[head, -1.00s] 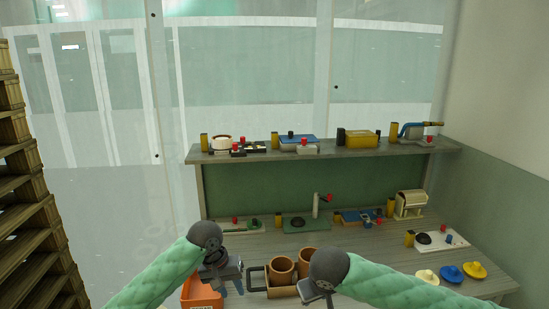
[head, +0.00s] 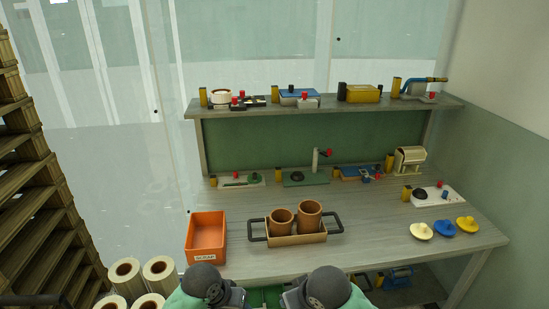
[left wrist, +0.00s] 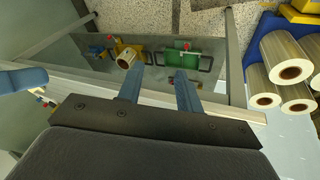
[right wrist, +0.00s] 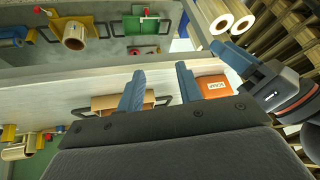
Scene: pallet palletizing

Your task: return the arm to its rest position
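My left arm shows at the bottom of the head view, its wrist (head: 205,283) low in front of the bench; its fingertips are out of that view. In the left wrist view my left gripper (left wrist: 160,88) has its two blue fingers apart with nothing between them. My right arm's wrist (head: 328,288) is beside it at the bottom of the head view. In the right wrist view my right gripper (right wrist: 158,85) also has its fingers apart and empty. Both grippers are clear of the bench items.
The workbench (head: 370,245) holds a handled tray (head: 297,240) with two brown cups (head: 296,217), an orange scrap bin (head: 206,234), and coloured lids (head: 443,227). White rolls (head: 142,276) stand at lower left near stacked pallets (head: 30,190). A lower shelf (head: 410,285) holds more tools.

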